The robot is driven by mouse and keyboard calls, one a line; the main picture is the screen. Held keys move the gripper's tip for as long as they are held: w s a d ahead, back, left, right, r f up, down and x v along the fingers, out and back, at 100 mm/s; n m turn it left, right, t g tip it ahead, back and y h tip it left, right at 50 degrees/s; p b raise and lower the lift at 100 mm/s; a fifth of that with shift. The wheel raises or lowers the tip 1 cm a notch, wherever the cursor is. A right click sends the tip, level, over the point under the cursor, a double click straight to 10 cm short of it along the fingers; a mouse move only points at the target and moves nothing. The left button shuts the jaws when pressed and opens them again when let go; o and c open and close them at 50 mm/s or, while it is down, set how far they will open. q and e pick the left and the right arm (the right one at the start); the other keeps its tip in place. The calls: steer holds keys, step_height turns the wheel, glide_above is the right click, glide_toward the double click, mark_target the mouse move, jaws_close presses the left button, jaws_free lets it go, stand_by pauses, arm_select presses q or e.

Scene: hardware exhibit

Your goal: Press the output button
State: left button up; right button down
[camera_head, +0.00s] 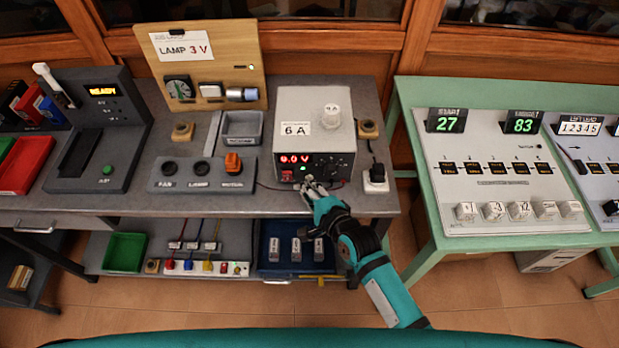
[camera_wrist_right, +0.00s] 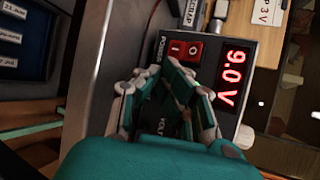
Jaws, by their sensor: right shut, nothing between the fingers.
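The grey power supply (camera_head: 315,120) stands at the right end of the grey bench, with a "6 A" label on top. Its red display reads 9.0 V in the right wrist view (camera_wrist_right: 234,79). A red rocker switch (camera_wrist_right: 185,50) marked POWER sits beside the display. My right gripper (camera_head: 310,184) is shut and empty, its fingertips close in front of the lower panel; I cannot tell whether they touch it. It also shows in the right wrist view (camera_wrist_right: 180,85), where its fingers cover part of the panel. I cannot make out the output button. My left gripper is not in view.
A switch box (camera_head: 205,174) with FAN and LAMP knobs lies left of the supply. A white plug block (camera_head: 376,181) stands close on its right. A green table (camera_head: 425,185) with a counter panel stands further right, across a gap.

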steer(key=shift+w, duration=0.45)
stand_by(0.3)
steer(key=shift+s+r+p, duration=0.1)
steer(key=shift+s+p, duration=0.2)
steer(key=shift+p, duration=0.15)
steer(key=shift+s, duration=0.2)
